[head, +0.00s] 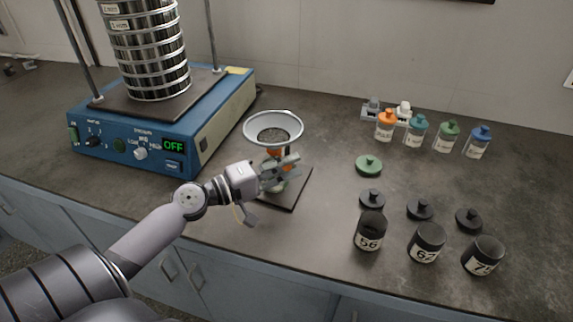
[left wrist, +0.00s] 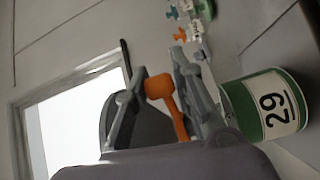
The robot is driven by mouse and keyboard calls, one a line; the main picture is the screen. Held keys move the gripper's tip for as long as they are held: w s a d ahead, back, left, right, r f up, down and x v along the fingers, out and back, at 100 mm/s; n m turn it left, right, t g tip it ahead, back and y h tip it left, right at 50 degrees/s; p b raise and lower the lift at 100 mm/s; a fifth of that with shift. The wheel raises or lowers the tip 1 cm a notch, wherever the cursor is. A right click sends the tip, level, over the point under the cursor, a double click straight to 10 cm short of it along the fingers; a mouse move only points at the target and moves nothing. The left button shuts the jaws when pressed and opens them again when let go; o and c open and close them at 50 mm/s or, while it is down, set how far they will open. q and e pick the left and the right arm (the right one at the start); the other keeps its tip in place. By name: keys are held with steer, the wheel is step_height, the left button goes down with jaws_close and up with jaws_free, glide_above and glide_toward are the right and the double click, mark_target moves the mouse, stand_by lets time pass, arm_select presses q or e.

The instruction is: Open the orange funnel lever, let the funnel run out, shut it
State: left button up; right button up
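The funnel (head: 273,127) has a wide metal rim and stands over a dark base plate (head: 297,195). Its orange lever (left wrist: 160,87) has a round knob, seen close up in the left wrist view. My left gripper (head: 287,172) is at the funnel's neck. In the left wrist view its two fingers (left wrist: 158,80) lean in on either side of the lever knob and appear closed on it. A green jar labelled 29 (left wrist: 265,105) is beside the fingers there. In the head view the gripper largely hides the lever and jar. My right gripper is not in view.
A blue sieve shaker (head: 190,125) with stacked sieves stands at the left, its display reading OFF. Black jars 56 (head: 369,232), 62 (head: 427,245) and 75 (head: 483,257) stand front right, with loose lids behind. Several coloured-cap bottles (head: 416,133) stand at the back.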

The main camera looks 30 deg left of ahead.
arm_select(q)
steer(key=o, duration=0.4)
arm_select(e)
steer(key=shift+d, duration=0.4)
arm_select(q)
steer(key=shift+a, duration=0.1)
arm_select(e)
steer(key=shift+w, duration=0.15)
arm_select(q)
steer(key=v, duration=1.2)
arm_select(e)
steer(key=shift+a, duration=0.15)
